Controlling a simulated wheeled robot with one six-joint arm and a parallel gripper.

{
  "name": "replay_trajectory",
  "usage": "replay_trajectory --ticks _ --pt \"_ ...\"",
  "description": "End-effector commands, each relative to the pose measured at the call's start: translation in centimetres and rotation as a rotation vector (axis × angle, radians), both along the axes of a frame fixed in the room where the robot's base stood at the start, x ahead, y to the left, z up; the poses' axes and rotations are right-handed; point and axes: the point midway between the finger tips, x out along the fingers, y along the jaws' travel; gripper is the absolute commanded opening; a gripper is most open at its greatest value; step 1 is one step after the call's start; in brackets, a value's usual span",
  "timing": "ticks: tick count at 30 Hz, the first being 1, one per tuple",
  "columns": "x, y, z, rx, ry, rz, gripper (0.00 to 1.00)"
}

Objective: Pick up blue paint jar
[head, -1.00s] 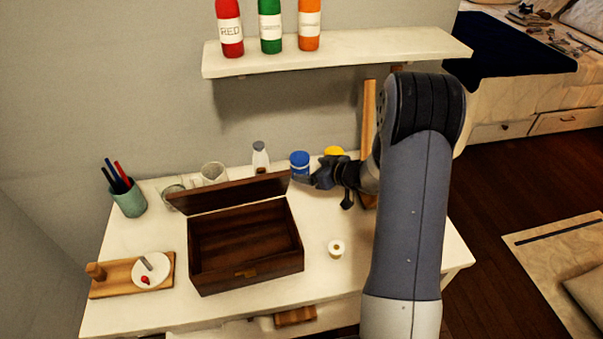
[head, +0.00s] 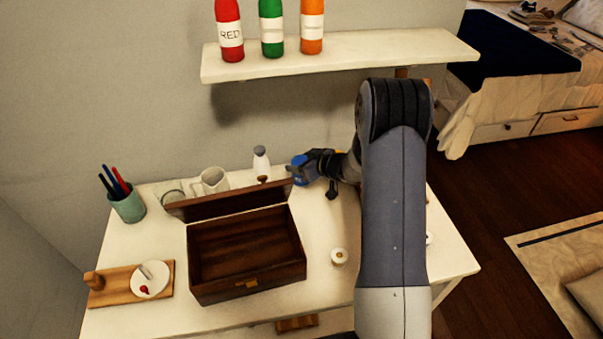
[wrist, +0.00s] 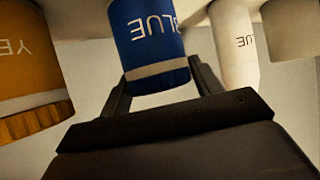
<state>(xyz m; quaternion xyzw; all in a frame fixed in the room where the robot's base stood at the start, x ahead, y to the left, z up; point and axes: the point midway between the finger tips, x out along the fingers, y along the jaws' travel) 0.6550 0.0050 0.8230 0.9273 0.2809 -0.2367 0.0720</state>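The blue paint jar (head: 297,170) stands at the back of the white desk, partly covered by my gripper (head: 303,169). In the wrist view the jar (wrist: 150,42), marked BLUE with a white band, lies between the two fingers of my gripper (wrist: 160,84). The fingers are spread, one on each side of the jar. A narrow gap shows by the right finger; the left finger looks very close to the jar, and contact there cannot be told.
A yellow jar (wrist: 28,75) and a white bottle (wrist: 233,45) flank the blue jar in the wrist view. An open wooden box (head: 245,255) stands in front. A shelf (head: 370,55) with bottles is above. A small white roll (head: 339,256) lies on the desk.

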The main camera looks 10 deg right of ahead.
Motion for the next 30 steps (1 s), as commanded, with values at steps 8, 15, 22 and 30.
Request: replay_trajectory --ticks 8,15,22,30 --pt "0.0 0.0 0.0 0.0 0.0 0.0 0.38" --pt "0.0 0.0 0.1 0.001 -0.001 0.0 0.26" --pt "0.1 0.0 1.0 0.001 -0.003 0.0 0.26" --pt "0.1 0.0 6.4 -0.001 -0.006 0.001 0.26"
